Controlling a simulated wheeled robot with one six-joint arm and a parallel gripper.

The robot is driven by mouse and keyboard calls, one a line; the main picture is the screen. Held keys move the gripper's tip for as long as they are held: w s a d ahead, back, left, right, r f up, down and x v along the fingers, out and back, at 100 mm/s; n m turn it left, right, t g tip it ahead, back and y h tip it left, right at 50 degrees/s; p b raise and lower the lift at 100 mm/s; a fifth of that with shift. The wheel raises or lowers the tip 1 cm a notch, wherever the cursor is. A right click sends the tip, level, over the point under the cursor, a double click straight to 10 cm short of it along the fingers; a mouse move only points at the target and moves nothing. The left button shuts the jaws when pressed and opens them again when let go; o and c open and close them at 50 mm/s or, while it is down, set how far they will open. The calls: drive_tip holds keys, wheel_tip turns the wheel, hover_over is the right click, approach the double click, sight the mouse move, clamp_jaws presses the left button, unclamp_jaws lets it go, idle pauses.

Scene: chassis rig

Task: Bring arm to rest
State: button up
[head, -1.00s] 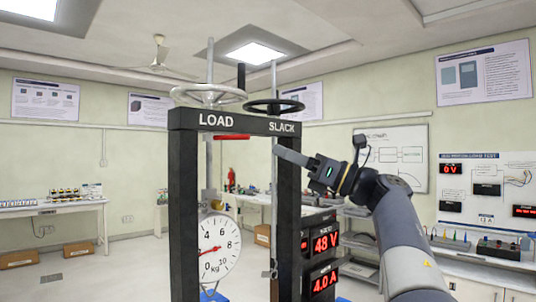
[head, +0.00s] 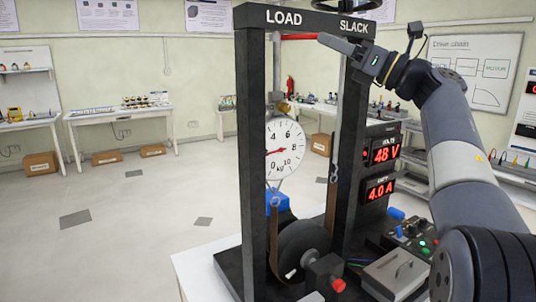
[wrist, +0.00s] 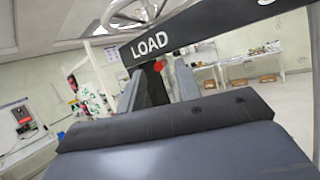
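My arm (head: 455,140) reaches up from the lower right of the head view. In the wrist view a dark pad (wrist: 170,122) and a blue-grey surface fill the lower part, with the LOAD beam (wrist: 215,30) beyond.
Open floor (head: 130,225) lies to the left.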

drive_tip(key=p+x, duration=0.1)
drive_tip(key=x, duration=0.3)
drive_tip(key=shift+f+h+b, duration=0.15)
drive_tip(key=shift+h+b, duration=0.15)
drive_tip(key=shift+s+m, duration=0.2)
drive_tip(key=shift+m, duration=0.1)
drive_tip(key=shift+t, duration=0.4)
drive_tip(key=shift+w, duration=0.1)
